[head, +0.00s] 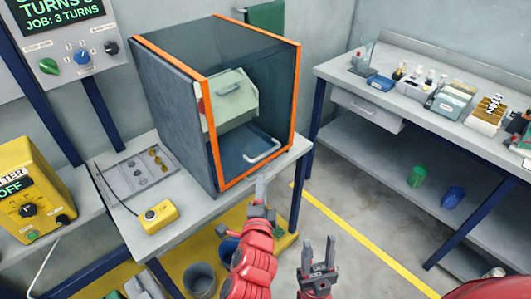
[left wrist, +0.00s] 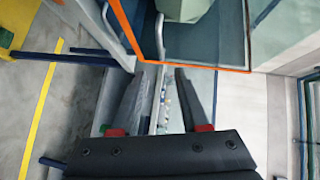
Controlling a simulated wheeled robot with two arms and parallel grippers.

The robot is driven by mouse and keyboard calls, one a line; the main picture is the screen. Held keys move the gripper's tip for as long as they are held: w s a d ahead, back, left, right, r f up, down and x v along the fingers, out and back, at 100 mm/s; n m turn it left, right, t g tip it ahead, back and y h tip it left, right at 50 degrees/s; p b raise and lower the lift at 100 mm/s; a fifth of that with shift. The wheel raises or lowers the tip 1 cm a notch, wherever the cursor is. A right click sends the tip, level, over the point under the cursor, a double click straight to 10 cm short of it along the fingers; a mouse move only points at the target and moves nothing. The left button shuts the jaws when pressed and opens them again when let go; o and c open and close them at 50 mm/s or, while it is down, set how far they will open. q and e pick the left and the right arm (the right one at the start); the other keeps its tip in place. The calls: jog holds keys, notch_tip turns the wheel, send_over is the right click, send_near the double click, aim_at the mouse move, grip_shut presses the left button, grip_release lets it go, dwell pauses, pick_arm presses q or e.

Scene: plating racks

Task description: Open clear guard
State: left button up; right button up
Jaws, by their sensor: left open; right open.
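The clear guard (head: 250,108) is a transparent panel in an orange frame on the front of a grey box, and it looks shut. A pale bar handle (head: 263,151) shows low on it. In the left wrist view the handle (left wrist: 160,38) stands just beyond the fingertips, with the orange frame edge (left wrist: 210,68) beside it. My left gripper (head: 261,182) is open and empty, just below and in front of the handle. It also shows in the left wrist view (left wrist: 165,72). I cannot tell if it touches the handle. My right gripper (head: 318,246) is open and empty, away from the guard.
The box stands on a grey table (head: 125,232) with a yellow button box (head: 158,216) and a tray of small parts (head: 128,177). A yellow meter (head: 32,195) is at the left. A bench (head: 420,110) with bottles and containers stands right. Buckets (head: 200,279) sit below.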

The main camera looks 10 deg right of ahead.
aim_at(265, 155)
pick_arm(q)
jog(key=p+x, duration=0.2)
jog(key=x, duration=1.4)
jog(key=shift+w, duration=0.15)
grip_shut()
dwell(0.9)
